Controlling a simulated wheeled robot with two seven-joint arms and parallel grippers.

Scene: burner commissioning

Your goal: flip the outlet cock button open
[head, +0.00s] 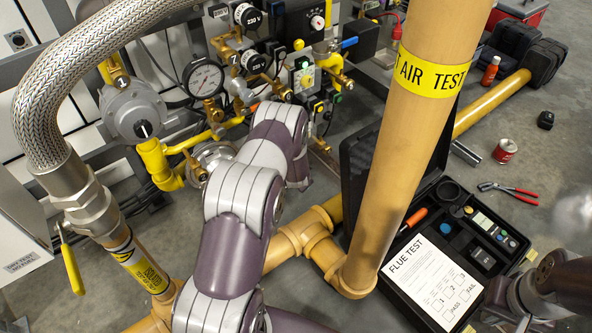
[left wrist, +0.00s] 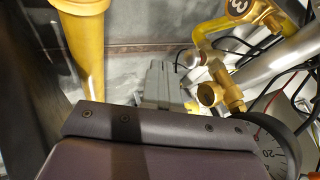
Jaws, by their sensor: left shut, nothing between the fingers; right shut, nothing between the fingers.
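The valve panel stands at the back of the head view, with a small box carrying a green button (head: 304,64) and brass cocks beside it. I cannot tell for sure which part is the outlet cock button. My left arm reaches up toward this panel and hides part of it. Its gripper is hidden in the head view; in the left wrist view the grey fingers of the left gripper (left wrist: 160,85) look shut and empty, left of a brass valve (left wrist: 210,94) and apart from it. My right gripper (head: 522,292) is at the lower right, shut, partly cut off, far from the panel.
A thick yellow pipe (head: 405,140) rises in front of the panel's right side. An open black case with a flue test card (head: 433,283) lies at right. A braided hose (head: 45,100) arches at left. A gauge (left wrist: 272,155) is close by the left wrist. Red pliers (head: 510,189) lie on the floor.

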